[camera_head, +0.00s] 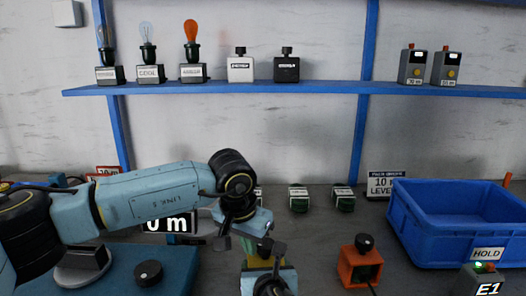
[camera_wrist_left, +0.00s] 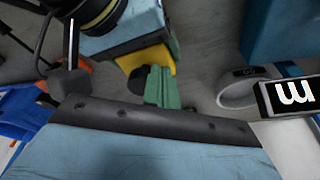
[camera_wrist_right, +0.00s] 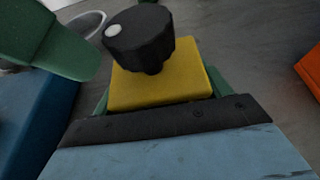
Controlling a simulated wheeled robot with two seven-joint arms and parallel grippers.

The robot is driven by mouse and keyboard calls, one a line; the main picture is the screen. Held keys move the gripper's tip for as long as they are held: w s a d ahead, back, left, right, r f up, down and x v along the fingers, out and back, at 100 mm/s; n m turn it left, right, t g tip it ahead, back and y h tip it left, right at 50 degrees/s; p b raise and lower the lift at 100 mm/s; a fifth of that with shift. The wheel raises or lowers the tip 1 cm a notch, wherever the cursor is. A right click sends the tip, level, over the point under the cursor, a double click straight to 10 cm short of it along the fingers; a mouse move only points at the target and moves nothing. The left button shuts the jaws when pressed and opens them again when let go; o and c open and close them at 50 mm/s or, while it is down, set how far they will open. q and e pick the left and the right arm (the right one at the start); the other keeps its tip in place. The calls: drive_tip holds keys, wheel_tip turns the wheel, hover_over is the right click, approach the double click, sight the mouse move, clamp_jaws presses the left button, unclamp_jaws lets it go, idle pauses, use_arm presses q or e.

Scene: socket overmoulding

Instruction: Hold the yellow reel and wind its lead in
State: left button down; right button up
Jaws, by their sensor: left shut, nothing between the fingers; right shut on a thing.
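The yellow reel (camera_wrist_right: 160,90) with a black crank knob (camera_wrist_right: 138,38) on top is held between the green fingers of my right gripper (camera_wrist_right: 158,100). It shows partly in the left wrist view (camera_wrist_left: 155,58) and is mostly hidden by my arms in the head view. My left gripper (camera_wrist_left: 160,88) is shut and empty, its green fingertips close to the reel and knob. One green left finger shows at the upper left of the right wrist view. I cannot tell if it touches the knob. The lead cannot be made out.
An orange reel (camera_head: 361,268) stands to the right on the bench. A blue bin (camera_head: 450,252) is at the far right. A black display ending in "0 m" (camera_head: 168,225) is behind my left arm. Bulbs and boxes stand on the blue shelf (camera_head: 330,88).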

sight(262, 250)
use_arm(q)
drive_tip(key=shift+s+a, duration=0.1)
wheel_tip(262, 250, up, 6)
idle(0.5)
drive_tip(key=shift+s, duration=0.15)
drive_tip(key=shift+s+d+f, duration=0.2)
drive_tip(key=shift+d+f, duration=0.3)
drive_tip(key=shift+f, duration=0.5)
drive_tip(key=shift+s+d+f, duration=0.2)
drive_tip(key=shift+d+f, duration=0.3)
drive_tip(key=shift+f, duration=0.55)
drive_tip(key=shift+s+d+f, duration=0.2)
drive_tip(key=shift+d+f, duration=0.3)
drive_tip(key=shift+f, duration=0.5)
drive_tip(key=shift+w, duration=0.35)
drive_tip(key=shift+w+a, duration=0.1)
drive_tip(key=shift+a, duration=0.1)
